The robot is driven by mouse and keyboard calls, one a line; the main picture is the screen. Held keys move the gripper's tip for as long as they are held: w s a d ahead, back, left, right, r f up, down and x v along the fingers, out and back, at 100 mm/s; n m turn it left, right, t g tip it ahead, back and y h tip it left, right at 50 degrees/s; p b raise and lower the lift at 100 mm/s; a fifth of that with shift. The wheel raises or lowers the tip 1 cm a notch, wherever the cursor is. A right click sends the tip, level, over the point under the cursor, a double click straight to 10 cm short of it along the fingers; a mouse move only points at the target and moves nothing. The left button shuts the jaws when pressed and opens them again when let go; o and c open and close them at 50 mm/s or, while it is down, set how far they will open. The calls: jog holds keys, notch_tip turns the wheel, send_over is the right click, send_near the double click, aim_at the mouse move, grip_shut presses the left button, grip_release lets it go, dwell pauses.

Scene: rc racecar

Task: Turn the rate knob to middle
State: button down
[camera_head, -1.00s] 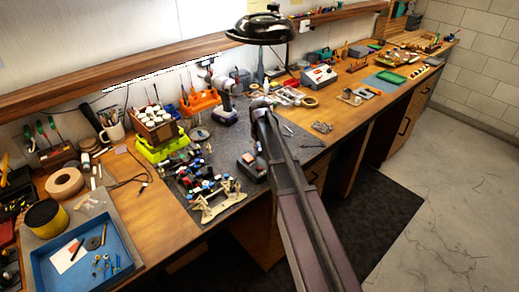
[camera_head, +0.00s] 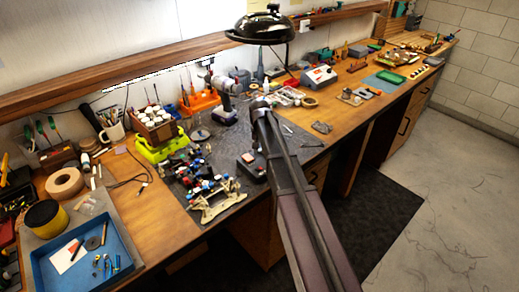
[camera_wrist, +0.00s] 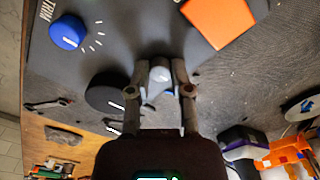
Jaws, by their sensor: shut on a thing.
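In the wrist view, my gripper (camera_wrist: 160,80) is shut on a small grey knob (camera_wrist: 160,72), with one finger on each side. The knob sits on the dark grey controller (camera_wrist: 120,35) and looks like the rate knob; its label and pointer cannot be read. A blue knob (camera_wrist: 67,32) with white tick marks is at upper left, apart from the fingers. An orange-red square (camera_wrist: 218,20) is at upper right. In the head view, the dark controller (camera_head: 252,170) is on the bench mat, partly behind my arm, and my fingers are hidden.
A black round part (camera_wrist: 107,95) is close to the left finger in the wrist view. In the head view, small car parts (camera_head: 215,195) lie left of the controller.

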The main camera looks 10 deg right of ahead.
aim_at(260, 150)
dwell(0.3)
jog(key=c, duration=0.5)
grip_release()
jog(key=shift+c, duration=0.2)
jog(key=shift+n, duration=0.4)
jog(key=n, duration=0.9)
notch_tip(260, 150, up, 14)
jog(key=p, duration=1.4)
jog(key=s+f+m+b, duration=0.6)
jog(key=s+f+b, duration=1.6)
jog(key=s, duration=0.4)
jog(key=shift+d+f+b, duration=0.15)
jog(key=shift+f+b, duration=0.25)
jog(key=shift+f, duration=0.05)
